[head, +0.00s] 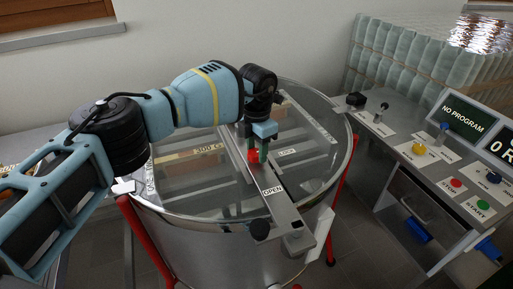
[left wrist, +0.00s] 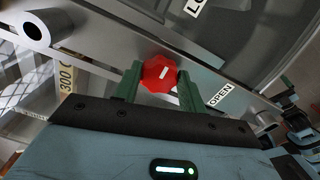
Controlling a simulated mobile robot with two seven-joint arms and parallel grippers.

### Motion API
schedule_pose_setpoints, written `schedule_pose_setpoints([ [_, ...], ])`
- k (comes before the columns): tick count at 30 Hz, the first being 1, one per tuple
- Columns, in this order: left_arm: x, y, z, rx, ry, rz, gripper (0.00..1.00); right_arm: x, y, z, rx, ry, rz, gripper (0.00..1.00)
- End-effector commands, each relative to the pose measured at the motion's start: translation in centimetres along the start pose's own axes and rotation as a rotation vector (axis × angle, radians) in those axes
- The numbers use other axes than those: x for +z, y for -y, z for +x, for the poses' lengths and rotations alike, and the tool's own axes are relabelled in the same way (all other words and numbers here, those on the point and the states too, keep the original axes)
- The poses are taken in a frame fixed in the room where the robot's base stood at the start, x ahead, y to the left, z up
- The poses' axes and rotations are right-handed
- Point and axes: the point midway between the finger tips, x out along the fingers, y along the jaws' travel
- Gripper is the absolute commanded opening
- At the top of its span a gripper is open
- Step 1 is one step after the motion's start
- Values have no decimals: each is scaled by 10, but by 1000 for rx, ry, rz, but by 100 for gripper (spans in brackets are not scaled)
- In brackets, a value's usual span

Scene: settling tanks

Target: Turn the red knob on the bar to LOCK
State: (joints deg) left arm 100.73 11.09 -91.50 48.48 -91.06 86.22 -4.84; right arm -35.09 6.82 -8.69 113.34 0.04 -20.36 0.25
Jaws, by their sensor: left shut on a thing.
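The red knob (left wrist: 160,74) sits on the grey metal bar (left wrist: 110,55) and has a white pointer mark on its face. In the head view the red knob (head: 254,156) shows partly below my left gripper (head: 256,150). In the left wrist view the green fingers of my left gripper (left wrist: 158,85) are on both sides of the knob, shut on it. An OPEN label (left wrist: 220,95) is on the bar, right of the knob. A partly cut-off label starting with LO (left wrist: 194,7) is at the top. My right gripper is not in view.
The bar lies across a round glass-topped tank (head: 190,205) with a metal rim and red legs (head: 145,243). A control desk (head: 425,165) with knobs, buttons and a NO PROGRAM screen (head: 468,115) stands to the right. Stacked clear bottles (head: 400,55) are behind it.

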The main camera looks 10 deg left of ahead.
Motion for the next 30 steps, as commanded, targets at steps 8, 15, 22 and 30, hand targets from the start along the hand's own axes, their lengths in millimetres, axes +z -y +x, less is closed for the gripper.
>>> schedule_pose_setpoints([
  [8, 0, 0, -1, 1, 2, -3, 45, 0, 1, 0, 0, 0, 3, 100],
  [15, 0, 0, -1, 0, 1, -1, 63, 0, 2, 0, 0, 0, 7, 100],
  [22, 0, 0, -3, 0, 1, -1, 63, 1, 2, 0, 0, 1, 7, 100],
  [30, 1, -1, -40, 1, 3, 0, 63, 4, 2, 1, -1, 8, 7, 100],
])
